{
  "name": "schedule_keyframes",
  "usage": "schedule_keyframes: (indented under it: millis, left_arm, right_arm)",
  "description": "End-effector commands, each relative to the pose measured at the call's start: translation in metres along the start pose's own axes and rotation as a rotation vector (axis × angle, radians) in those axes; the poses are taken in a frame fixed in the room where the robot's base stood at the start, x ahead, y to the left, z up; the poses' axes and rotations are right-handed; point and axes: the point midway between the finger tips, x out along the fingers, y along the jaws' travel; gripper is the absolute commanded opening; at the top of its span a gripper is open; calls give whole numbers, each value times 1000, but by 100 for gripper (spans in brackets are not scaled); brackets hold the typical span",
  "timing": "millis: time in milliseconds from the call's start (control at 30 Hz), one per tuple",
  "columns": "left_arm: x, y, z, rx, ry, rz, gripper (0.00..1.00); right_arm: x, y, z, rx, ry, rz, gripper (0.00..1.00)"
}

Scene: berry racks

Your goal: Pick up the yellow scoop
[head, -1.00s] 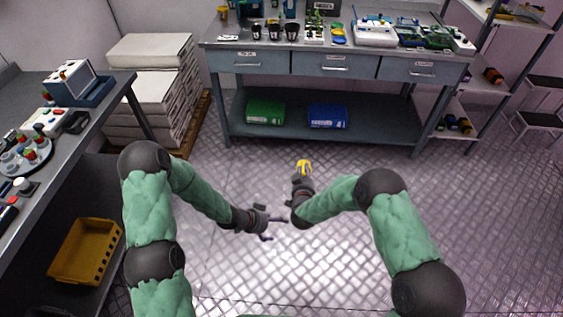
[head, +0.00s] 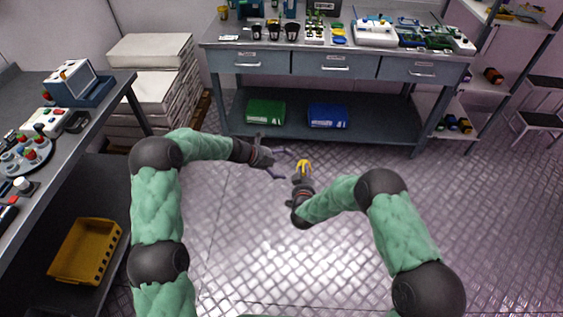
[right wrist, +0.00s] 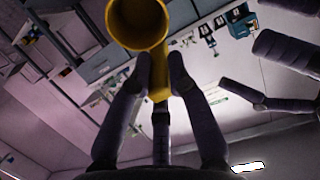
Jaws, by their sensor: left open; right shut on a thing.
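The yellow scoop (right wrist: 139,24) is held in my right gripper (right wrist: 160,75). In the right wrist view its round cup faces up in the picture and its handle runs down between the fingers. In the head view the scoop (head: 303,166) shows as a small yellow shape at the tip of my right gripper (head: 302,182), above the floor. My left gripper (head: 281,164) is open and empty, just left of the scoop and apart from it. Its fingers point toward the scoop.
A grey workbench (head: 262,104) with drawers stands at the back, with cups and devices on top. Green (head: 265,111) and blue (head: 327,115) bins sit on its lower shelf. A side table is at left, a yellow crate (head: 86,250) below it. Open floor lies in front.

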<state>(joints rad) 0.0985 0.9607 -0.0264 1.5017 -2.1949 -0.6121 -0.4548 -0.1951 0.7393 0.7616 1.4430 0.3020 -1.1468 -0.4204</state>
Motion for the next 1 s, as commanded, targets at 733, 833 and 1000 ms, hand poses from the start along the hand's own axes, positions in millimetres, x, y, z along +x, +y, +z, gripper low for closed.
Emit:
schedule_keyframes:
  millis: [733,833,1000]
  left_arm:
    - [27,-6,1,55,9,-1,88]
    - [44,-6,1,55,9,-2,88]
    - [72,-6,1,54,8,-2,88]
  right_arm:
    - [0,0,0,0,1,0,0]
    - [0,0,0,0,1,0,0]
    - [0,0,0,0,1,0,0]
